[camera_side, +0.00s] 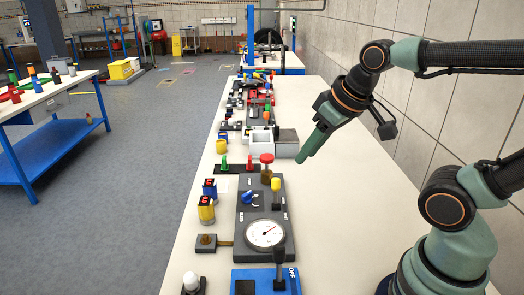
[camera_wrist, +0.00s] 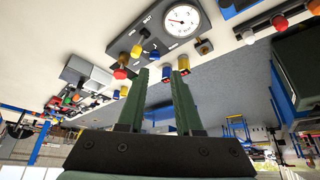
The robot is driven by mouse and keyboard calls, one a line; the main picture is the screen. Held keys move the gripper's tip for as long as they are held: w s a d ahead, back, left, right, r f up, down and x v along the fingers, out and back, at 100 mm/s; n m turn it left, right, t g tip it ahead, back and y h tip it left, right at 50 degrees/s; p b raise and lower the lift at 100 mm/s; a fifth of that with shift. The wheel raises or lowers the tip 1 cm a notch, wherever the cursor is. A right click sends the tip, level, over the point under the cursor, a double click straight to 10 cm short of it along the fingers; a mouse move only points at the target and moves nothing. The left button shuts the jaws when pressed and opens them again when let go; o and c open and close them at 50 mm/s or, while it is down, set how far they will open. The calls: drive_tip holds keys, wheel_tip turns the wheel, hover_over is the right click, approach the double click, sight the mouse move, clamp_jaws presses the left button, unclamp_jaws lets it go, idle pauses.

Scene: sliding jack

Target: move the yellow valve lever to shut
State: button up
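The dark grey valve panel (camera_side: 244,224) lies on the white bench, with a round white gauge (camera_side: 265,234) at its near end. A yellow-capped handle (camera_side: 275,184), which looks like the valve lever, stands near the panel's right edge; its yellow end also shows in the wrist view (camera_wrist: 137,51). Its exact angle against the panel marks is too small to read. My gripper (camera_wrist: 162,73) has two green fingers, apart and empty. In the side view my gripper (camera_side: 304,155) is above the bench, to the right of and beyond the yellow handle, not touching it.
A blue lever (camera_side: 249,197) and a red knob (camera_side: 266,158) sit close to the yellow handle. A blue base with a black handle (camera_side: 279,268) is nearer. The bench right of the panel is clear.

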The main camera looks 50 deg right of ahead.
drive_tip(key=shift+o, duration=1.3)
drive_tip(key=shift+w+d+r, duration=0.1)
drive_tip(key=shift+w+d, duration=0.05)
drive_tip(key=shift+w, duration=0.15)
drive_tip(key=m+g, duration=0.5)
drive_tip(key=m, duration=0.2)
hover_over(276, 193)
drive_tip(key=d, duration=0.2)
wheel_tip(276, 193, down, 5)
drive_tip(key=f, duration=0.8)
drive_tip(key=w+a+f, duration=0.1)
drive_tip(key=f, duration=0.3)
drive_tip(key=shift+c, duration=0.4)
clamp_jaws()
drive_tip(key=shift+d+r, duration=0.1)
drive_tip(key=shift+d, duration=0.05)
